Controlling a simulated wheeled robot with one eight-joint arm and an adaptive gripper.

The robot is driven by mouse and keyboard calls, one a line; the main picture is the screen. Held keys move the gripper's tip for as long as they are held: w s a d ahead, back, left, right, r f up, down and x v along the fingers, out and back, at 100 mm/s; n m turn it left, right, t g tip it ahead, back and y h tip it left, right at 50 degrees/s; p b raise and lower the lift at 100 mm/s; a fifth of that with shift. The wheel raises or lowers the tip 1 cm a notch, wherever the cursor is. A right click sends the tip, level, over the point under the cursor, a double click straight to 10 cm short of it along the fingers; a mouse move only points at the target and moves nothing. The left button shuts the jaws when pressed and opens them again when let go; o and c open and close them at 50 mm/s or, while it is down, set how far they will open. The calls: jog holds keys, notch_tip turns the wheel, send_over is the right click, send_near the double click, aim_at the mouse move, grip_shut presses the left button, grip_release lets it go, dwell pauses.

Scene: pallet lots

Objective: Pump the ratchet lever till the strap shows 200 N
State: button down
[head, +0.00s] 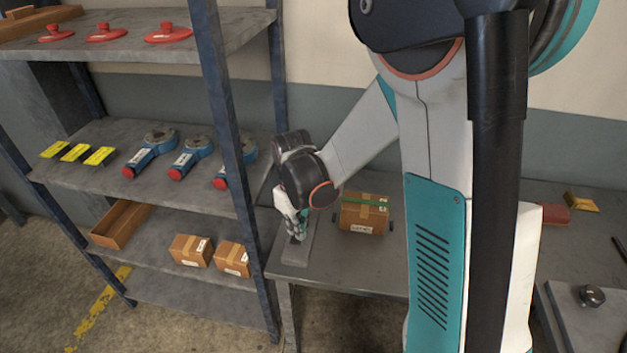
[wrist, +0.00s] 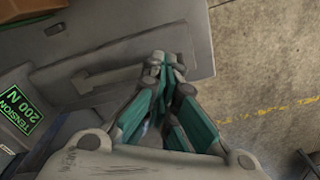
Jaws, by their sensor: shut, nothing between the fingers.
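My gripper (head: 299,233) is shut and empty at the left end of the grey table, low over a grey base (head: 295,256). In the wrist view my gripper's tips (wrist: 166,66) are at the right end of a light grey bar, which looks like the ratchet lever (wrist: 105,77); I cannot tell whether they touch it. My gripper hides part of the ratchet.
A red block (head: 556,214) lies at right.

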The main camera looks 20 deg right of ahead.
notch_tip(320, 180, up, 10)
jog(key=p, duration=0.6)
jog(key=shift+w+d+f, duration=0.2)
jog(key=shift+w, duration=0.05)
dwell(1.4)
jog(key=s+r+m+t+b, duration=0.1)
jog(key=s+r+m+t, duration=0.3)
jog(key=s+r, duration=0.9)
jog(key=s+t, duration=0.2)
jog(key=t, duration=0.1)
jog(key=shift+r+m+b, duration=0.35)
jog(key=shift+r+m, duration=0.05)
